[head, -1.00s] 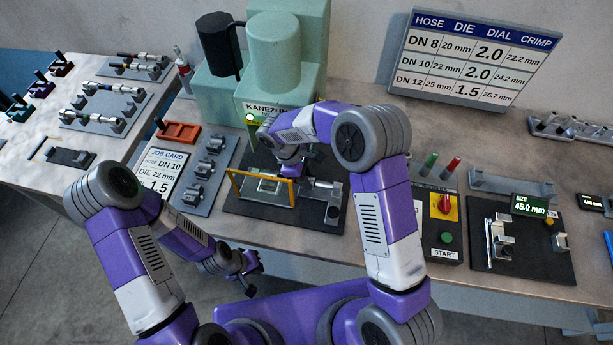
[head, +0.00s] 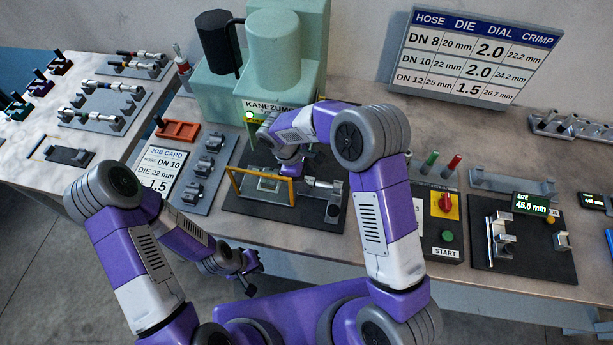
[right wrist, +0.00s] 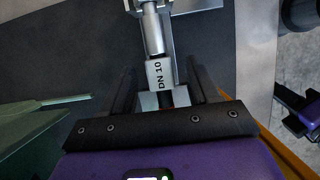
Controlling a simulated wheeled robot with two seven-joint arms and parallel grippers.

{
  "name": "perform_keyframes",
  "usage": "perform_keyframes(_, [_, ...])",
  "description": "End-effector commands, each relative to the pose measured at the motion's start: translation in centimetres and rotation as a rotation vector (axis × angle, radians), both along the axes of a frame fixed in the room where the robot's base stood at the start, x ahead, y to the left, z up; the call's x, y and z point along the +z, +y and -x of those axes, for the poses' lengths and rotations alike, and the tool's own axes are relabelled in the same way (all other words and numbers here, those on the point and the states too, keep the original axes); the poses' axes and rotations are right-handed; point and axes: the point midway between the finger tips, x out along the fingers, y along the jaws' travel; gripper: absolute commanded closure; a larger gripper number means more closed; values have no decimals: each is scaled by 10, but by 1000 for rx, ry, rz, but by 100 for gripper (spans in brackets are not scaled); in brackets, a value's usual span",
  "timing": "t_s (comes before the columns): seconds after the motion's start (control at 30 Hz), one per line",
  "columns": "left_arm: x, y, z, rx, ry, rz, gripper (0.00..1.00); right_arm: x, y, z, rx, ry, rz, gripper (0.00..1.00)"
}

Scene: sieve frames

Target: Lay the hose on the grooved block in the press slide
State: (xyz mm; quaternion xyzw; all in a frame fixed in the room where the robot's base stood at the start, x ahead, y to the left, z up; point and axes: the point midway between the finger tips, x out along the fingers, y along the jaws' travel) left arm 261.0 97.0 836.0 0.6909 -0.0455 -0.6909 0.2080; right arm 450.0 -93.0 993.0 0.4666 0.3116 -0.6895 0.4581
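The hose (head: 323,184) lies roughly level at the press, its metal end toward the right over a small stand (head: 334,208). The grooved block is mostly hidden; a pale metal part (head: 268,185) shows inside the yellow frame (head: 291,192). My left gripper (head: 252,276) hangs empty in front of the bench and looks open.
The green press (head: 275,55) stands behind the slide. A control box (head: 446,238) and a gauge stand (head: 525,250) are to the right. A job card (head: 163,168) and a rack of metal dies (head: 203,180) are to the left. Bare bench lies along the front edge.

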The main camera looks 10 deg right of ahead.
Motion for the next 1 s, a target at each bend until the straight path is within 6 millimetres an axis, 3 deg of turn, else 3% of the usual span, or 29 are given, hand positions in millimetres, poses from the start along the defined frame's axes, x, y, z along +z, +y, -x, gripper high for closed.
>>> perform_keyframes(0.23, [0,0,0,0,0,0,100,6,3,-1,0,-2,-1,40])
perform_keyframes(0.63, [1,0,0,0,0,0,100,63,23,-10,1,-2,-1,40])
perform_keyframes(1.0, [1,0,0,0,0,0,100,70,26,-11,0,0,0,40])
